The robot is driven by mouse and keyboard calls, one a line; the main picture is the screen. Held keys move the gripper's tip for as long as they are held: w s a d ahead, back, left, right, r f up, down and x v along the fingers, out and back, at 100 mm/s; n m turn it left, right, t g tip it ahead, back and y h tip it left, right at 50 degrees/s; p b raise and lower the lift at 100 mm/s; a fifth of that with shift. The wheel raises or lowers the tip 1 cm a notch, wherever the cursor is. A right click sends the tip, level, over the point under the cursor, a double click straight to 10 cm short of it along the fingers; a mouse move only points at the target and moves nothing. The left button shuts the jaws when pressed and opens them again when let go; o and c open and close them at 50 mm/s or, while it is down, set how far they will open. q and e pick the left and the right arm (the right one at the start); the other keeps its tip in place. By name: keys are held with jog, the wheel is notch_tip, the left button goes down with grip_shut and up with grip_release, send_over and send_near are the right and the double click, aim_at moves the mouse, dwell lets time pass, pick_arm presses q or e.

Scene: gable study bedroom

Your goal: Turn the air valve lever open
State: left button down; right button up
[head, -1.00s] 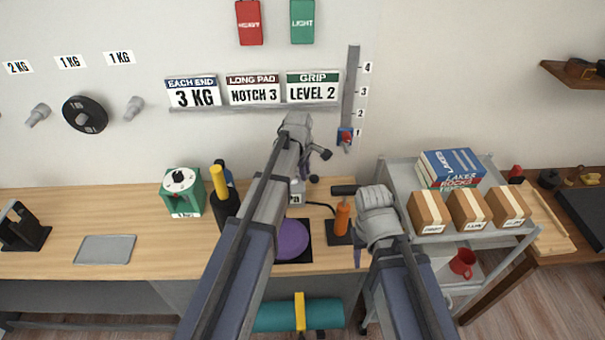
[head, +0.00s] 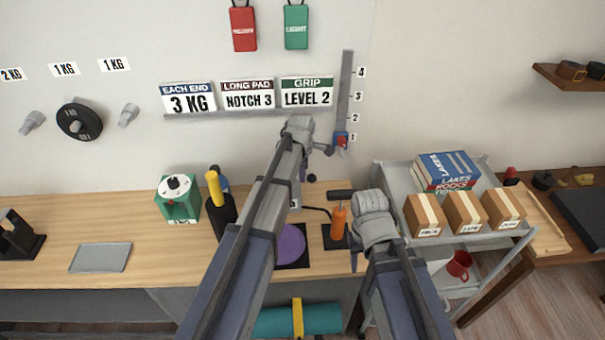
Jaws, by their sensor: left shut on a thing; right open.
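No valve lever can be clearly made out in the head view. A small grey bar with a dark end (head: 327,149) juts out right of my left gripper (head: 309,146); I cannot tell whether it is the lever. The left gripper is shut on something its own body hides. Below it are a dark round knob (head: 311,178) and a mostly hidden grey box (head: 295,197). An orange hand pump (head: 339,221) with a black handle (head: 341,194) stands on the bench, a hose running left from it. My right gripper (head: 360,238) is open beside the pump; its fingertips are partly hidden.
A wall rail (head: 346,85) marked 1 to 4 carries a blue and red slider (head: 341,141) close right of the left gripper. A purple disc (head: 291,244) lies beneath my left arm. A grey cart (head: 400,185) with boxes stands right. The bench's left part has free room.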

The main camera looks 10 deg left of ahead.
pick_arm(q)
jog(key=c, duration=0.8)
grip_release()
jog(key=shift+c, duration=0.2)
notch_tip(320, 180, up, 8)
jog(key=s+p, duration=0.1)
jog(key=p, duration=0.6)
jog(key=shift+s+f+p, duration=0.15)
jog(key=shift+s+p, duration=0.1)
jog(key=shift+p, duration=0.15)
jog(key=shift+s, duration=0.1)
